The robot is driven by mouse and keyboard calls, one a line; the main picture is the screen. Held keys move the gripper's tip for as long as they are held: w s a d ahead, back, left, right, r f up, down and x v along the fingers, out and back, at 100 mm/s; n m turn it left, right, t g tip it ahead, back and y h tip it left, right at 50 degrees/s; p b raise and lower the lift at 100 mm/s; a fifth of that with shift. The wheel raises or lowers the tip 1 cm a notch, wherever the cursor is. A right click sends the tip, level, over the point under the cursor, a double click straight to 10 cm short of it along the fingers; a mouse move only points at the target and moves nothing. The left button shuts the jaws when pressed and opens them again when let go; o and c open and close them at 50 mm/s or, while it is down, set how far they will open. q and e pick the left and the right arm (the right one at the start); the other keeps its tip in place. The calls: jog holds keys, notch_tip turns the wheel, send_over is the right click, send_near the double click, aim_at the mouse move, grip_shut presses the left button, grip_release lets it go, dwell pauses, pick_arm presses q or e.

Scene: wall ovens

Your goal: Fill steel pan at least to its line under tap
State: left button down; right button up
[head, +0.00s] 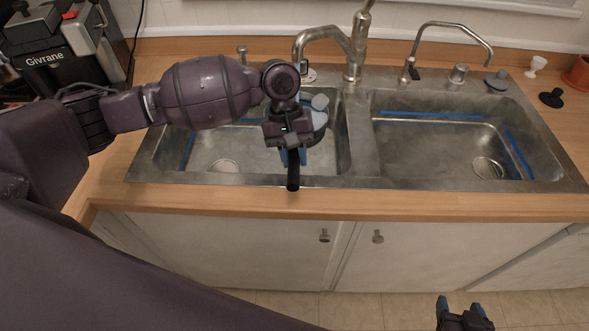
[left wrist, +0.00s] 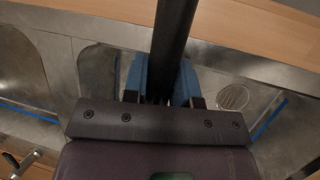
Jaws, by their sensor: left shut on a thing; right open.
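My left gripper (head: 292,157) is shut on the black handle (head: 293,181) of the steel pan (head: 319,133). The handle points toward me over the front edge of the sink. The pan's body is mostly hidden behind my gripper, at the right side of the left basin; its water level and line cannot be seen. In the left wrist view the handle (left wrist: 174,40) runs between the blue fingertips (left wrist: 160,80). The tap (head: 330,38) stands behind, its spout ending a little beyond my wrist. My right gripper (head: 460,312) is open and empty, low before the cabinets.
The double steel sink (head: 360,165) has an empty right basin (head: 430,140). A smaller curved tap (head: 450,27) stands behind it. A black Givrane appliance (head: 60,60) stands at the left. A white cup (head: 536,66) and a black stopper (head: 551,98) are at the right.

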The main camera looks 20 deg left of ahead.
pick_arm(q)
jog(key=shift+w+a+f+b, duration=0.1)
jog(key=shift+w+a+b, duration=0.05)
jog(key=shift+w+b, duration=0.5)
jog(key=shift+w+a+b, duration=0.15)
jog(key=shift+w+b, duration=0.35)
jog(key=shift+w, duration=0.05)
jog(key=shift+w+a+r+b, duration=0.1)
jog(key=shift+w+a+b, duration=0.05)
jog(key=shift+w+b, duration=0.3)
jog(key=shift+w+a+r+b, duration=0.1)
jog(key=shift+w+b, duration=0.25)
jog(key=shift+w, duration=0.05)
pick_arm(e)
notch_tip(320, 180, down, 6)
jog(key=s, duration=0.2)
jog(key=shift+f+g, duration=0.2)
jog(key=shift+g, duration=0.2)
jog(key=shift+w, duration=0.1)
